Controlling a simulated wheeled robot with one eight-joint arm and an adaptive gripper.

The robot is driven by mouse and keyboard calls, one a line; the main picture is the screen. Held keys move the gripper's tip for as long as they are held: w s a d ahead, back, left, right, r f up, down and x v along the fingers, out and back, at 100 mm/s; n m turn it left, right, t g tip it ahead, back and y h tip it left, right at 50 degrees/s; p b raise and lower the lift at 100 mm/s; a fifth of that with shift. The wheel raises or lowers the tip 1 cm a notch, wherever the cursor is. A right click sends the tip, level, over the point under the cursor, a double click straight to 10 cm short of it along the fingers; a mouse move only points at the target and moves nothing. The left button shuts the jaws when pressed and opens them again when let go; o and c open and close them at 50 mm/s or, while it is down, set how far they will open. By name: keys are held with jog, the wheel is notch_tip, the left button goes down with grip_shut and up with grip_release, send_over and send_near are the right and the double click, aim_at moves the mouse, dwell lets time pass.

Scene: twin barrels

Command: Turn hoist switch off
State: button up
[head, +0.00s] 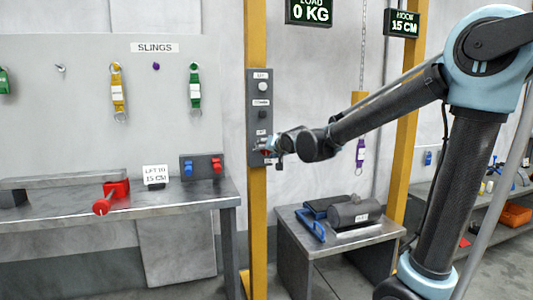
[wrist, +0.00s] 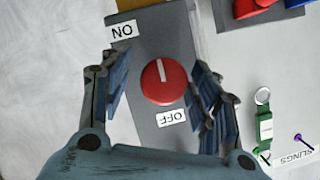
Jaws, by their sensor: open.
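The hoist switch is a round red knob (wrist: 163,84) on a grey control panel (wrist: 150,38), shown turned over in the wrist view. A white line on the knob points up and slightly left there, away from the OFF label (wrist: 170,118) below it. The ON label (wrist: 122,31) is at upper left. My gripper (wrist: 163,100) is open, with one finger on each side of the knob and a visible gap to both. In the head view my gripper (head: 273,150) is at the lower part of the panel (head: 259,98) and largely covers the knob.
The panel is fixed to a yellow post (head: 257,35). A bench (head: 215,188) with red and blue items stands left. A small table (head: 295,225) with a dark cylinder (head: 354,212) is below right. Slings hang on the wall at left. Displays read 0 KG and 15 CM.

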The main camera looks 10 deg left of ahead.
jog(key=v, duration=1.1)
jog(key=shift+s+d, duration=0.15)
jog(key=shift+d, duration=0.15)
jog(key=s+d+f+m+g+h, duration=0.1)
jog(key=s+d+f+h, duration=0.1)
jog(key=d+f, duration=0.45)
jog(key=s+d+f+g+h, duration=0.1)
jog(key=d+f+h, duration=0.2)
jog(key=d, duration=0.7)
jog(key=s+d+f+m+g+h, duration=0.1)
jog(key=s+d+f+h, duration=0.1)
jog(key=d+f, duration=0.45)
jog(key=s+d+f+g+h, duration=0.1)
jog(key=s+d+f+g, duration=0.1)
jog(key=s+d+f, duration=0.4)
jog(key=s+d+f+g+h, duration=0.1)
jog(key=s+d+f+g, duration=0.2)
jog(key=s+d+f, duration=0.3)
jog(key=s+d, duration=0.3)
jog(key=s, duration=0.3)
jog(key=shift+f+g, duration=0.3)
jog(key=shift+f, duration=0.05)
jog(key=shift+w+f, duration=0.2)
jog(key=shift+w, duration=0.2)
